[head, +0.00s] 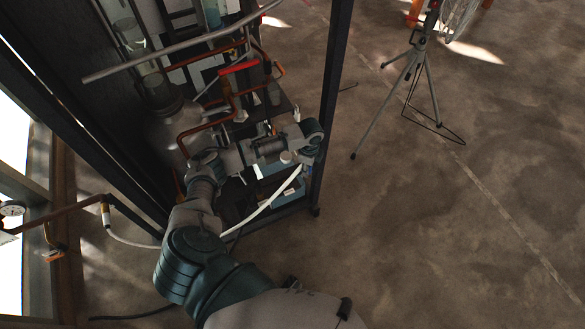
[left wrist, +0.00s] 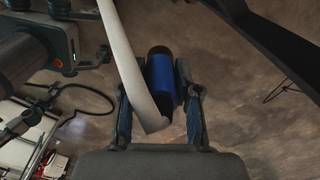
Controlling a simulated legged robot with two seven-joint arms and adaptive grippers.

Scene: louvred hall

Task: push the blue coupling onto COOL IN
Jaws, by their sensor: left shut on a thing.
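The blue coupling (left wrist: 160,80) is between the two fingers of my left gripper (left wrist: 156,90) in the left wrist view. The fingers are shut on its sides, and its dark round end points away from the palm. A white hose (left wrist: 125,65) crosses in front of it and hides its left part. In the head view my left arm reaches into a dark rack; the fingers and coupling cannot be made out there. The white hose (head: 272,201) runs up to my wrist. No COOL IN label or port can be read in either view. My right gripper is not in view.
The rack's dark post (head: 331,100) stands just right of my wrist. Copper pipes (head: 190,135), a red-handled part (head: 238,68) and a grey bar (head: 185,43) are close behind the arm. A tripod (head: 415,75) stands on the open floor at right.

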